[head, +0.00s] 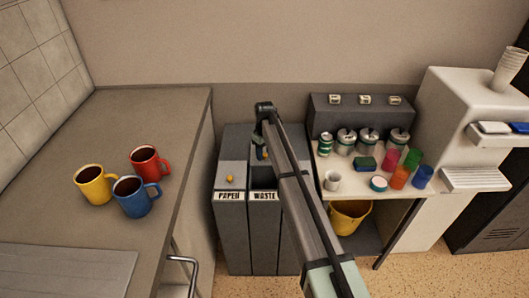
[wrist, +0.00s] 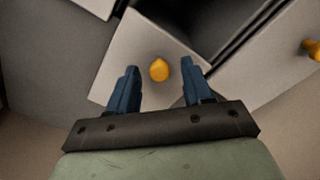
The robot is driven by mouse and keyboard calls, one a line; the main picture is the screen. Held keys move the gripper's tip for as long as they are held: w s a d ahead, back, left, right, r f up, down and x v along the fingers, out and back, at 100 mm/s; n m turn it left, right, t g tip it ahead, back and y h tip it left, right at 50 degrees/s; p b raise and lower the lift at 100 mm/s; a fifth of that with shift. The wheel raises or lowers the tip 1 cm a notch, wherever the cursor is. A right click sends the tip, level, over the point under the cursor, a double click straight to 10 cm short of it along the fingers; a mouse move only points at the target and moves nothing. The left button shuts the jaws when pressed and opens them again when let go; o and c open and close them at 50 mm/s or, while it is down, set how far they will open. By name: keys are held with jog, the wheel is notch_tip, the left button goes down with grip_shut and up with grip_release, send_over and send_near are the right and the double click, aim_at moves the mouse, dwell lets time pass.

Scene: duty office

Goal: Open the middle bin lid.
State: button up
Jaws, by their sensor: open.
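The middle bin (head: 264,234), labelled WASTE, stands between the PAPER bin (head: 233,232) and another bin mostly hidden by my arm. A dark opening (head: 263,178) shows in its top behind the label. In the wrist view a light grey lid (wrist: 115,73) with a yellow knob (wrist: 160,70) lies beside a dark opening (wrist: 190,28). My gripper (wrist: 157,68) is open, its blue fingers on either side of the knob; contact cannot be told. In the head view my gripper (head: 262,152) is over the rear of the middle bin, partly hidden by the arm.
The PAPER bin's lid has an orange knob (head: 230,179). A counter (head: 95,225) with red (head: 148,160), yellow (head: 92,184) and blue (head: 133,197) mugs stands left. A shelf (head: 350,162) with jars and cups stands right, above a yellow bucket (head: 347,218).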

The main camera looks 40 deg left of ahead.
jog(key=shift+r, duration=0.1)
notch_tip(320, 180, up, 14)
jog(key=shift+f, duration=0.2)
dwell(0.3)
dwell(0.5)
